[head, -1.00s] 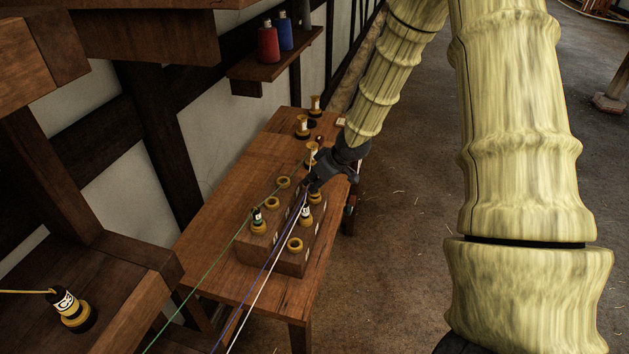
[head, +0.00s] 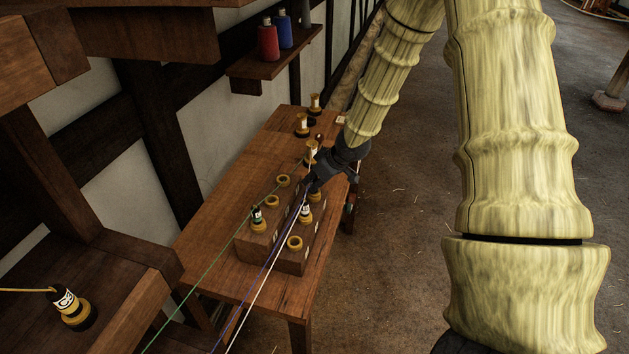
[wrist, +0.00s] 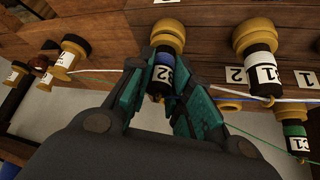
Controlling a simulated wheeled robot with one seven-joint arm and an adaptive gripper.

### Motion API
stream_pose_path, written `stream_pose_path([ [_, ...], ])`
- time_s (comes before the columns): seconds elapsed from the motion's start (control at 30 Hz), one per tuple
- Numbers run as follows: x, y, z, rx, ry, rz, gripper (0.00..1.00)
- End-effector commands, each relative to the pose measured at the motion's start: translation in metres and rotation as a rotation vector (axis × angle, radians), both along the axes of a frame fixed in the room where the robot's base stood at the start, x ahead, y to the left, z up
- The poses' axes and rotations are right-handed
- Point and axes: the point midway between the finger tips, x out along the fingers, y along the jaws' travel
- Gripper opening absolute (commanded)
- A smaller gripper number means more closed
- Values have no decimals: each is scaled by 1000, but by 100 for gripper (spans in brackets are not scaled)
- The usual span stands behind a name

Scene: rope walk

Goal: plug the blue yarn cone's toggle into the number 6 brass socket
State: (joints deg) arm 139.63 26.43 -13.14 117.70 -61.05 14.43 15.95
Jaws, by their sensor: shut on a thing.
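My gripper (head: 314,184) is over the far right part of the wooden socket block (head: 258,249). In the wrist view its teal fingers (wrist: 165,98) are shut on the blue-banded toggle (wrist: 163,76), which has a white label. A brass ring (wrist: 167,38) is at the toggle's far end, close to the block. I cannot tell if the toggle is seated in a socket. Blue yarn (head: 273,253) runs from the gripper toward the lower left. Several brass sockets (head: 295,244) show on the block. I cannot make out a number 6 label; plates 2 (wrist: 235,75) and 1 (wrist: 307,78) are readable.
A white-labelled black toggle (wrist: 264,68) and a green-banded toggle (wrist: 295,137) stand on the block beside the gripper. Green yarn (head: 197,286) and white yarn (head: 252,300) stretch across the bench (head: 208,228). More toggles (head: 302,126) stand at the bench's far end.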

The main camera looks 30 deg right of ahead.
Motion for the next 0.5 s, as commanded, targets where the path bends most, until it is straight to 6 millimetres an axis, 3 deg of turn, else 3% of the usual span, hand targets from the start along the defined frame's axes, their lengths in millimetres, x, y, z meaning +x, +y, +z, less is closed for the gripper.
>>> stream_pose_path([
  [0.37, 0, 0, -6, 0, 0, 0, 0],
  [0.4, 0, 0, -6, 0, -1, 0, 24],
  [0.43, 0, 0, -5, 0, -1, 0, 29],
  [0.5, 0, 0, -5, 0, 0, 0, 29],
])
